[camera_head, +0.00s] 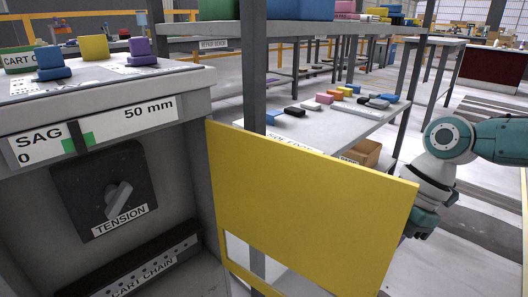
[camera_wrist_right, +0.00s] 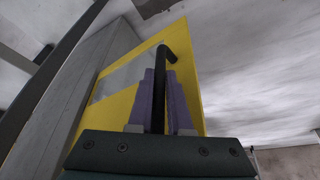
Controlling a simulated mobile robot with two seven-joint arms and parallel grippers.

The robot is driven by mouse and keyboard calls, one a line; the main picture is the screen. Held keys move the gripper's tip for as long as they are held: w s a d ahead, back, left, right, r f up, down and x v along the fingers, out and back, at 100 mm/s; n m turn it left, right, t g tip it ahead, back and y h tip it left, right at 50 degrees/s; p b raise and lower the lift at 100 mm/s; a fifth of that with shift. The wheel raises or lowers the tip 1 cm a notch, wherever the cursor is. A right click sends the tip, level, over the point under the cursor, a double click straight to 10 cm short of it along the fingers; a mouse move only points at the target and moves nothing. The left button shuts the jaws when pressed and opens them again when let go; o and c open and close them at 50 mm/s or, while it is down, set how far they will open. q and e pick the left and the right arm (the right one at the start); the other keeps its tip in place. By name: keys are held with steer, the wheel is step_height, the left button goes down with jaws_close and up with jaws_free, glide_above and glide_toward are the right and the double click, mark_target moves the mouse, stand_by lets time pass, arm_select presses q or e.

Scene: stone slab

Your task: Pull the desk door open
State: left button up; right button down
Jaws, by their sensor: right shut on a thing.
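In the right wrist view the purple fingers of this gripper (camera_wrist_right: 160,100) are shut on a black handle (camera_wrist_right: 167,52) on the yellow door (camera_wrist_right: 188,65). My left gripper is not in view.
Coloured blocks sit on the top (camera_head: 180,75). A grey workbench (camera_head: 345,125) with several small blocks stands behind the door. Floor (camera_head: 470,215) is open at the right.

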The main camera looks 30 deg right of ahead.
steer(key=c, duration=0.8)
jaws_free()
steer(key=shift+c, duration=0.2)
steer(key=p+v, duration=0.4)
steer(key=v, duration=0.5)
steer(key=shift+d+r, duration=0.2)
steer(key=shift+r, duration=0.2)
